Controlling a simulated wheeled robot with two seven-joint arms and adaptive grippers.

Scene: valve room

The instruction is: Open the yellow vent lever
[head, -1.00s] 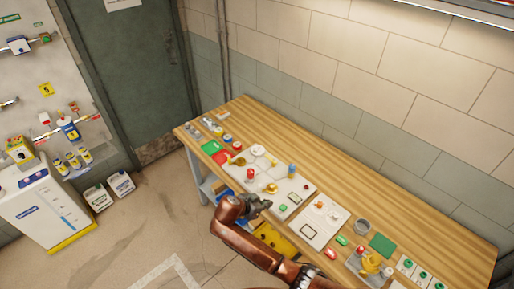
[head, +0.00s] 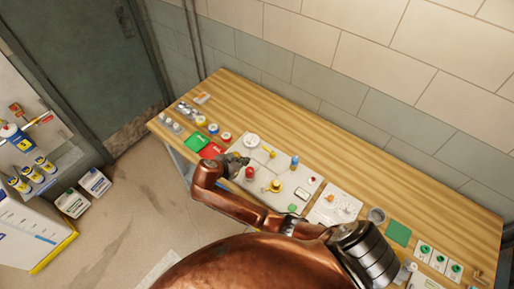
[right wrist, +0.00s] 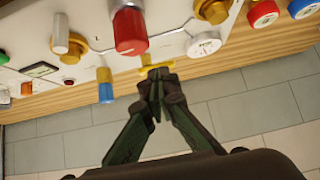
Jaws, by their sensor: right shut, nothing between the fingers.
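The yellow vent lever (head: 268,151) is a small yellow bar on the white panel (head: 305,176), between the round gauge and the blue valve. In the right wrist view the yellow lever (right wrist: 156,63) lies crosswise just beyond my fingertips. My right gripper (head: 242,160) is shut and empty over the panel's left part, beside the red knob. In the right wrist view its fingertips (right wrist: 157,73) overlap the lever's near edge; I cannot tell whether they touch. My left gripper does not show.
A red knob (right wrist: 130,30), a gauge (right wrist: 203,45), a blue valve (right wrist: 105,88) and a brass knob (head: 275,186) crowd around the lever. Red and green pads (head: 211,151) lie to the left. The wooden table (head: 345,150) is bare along the wall.

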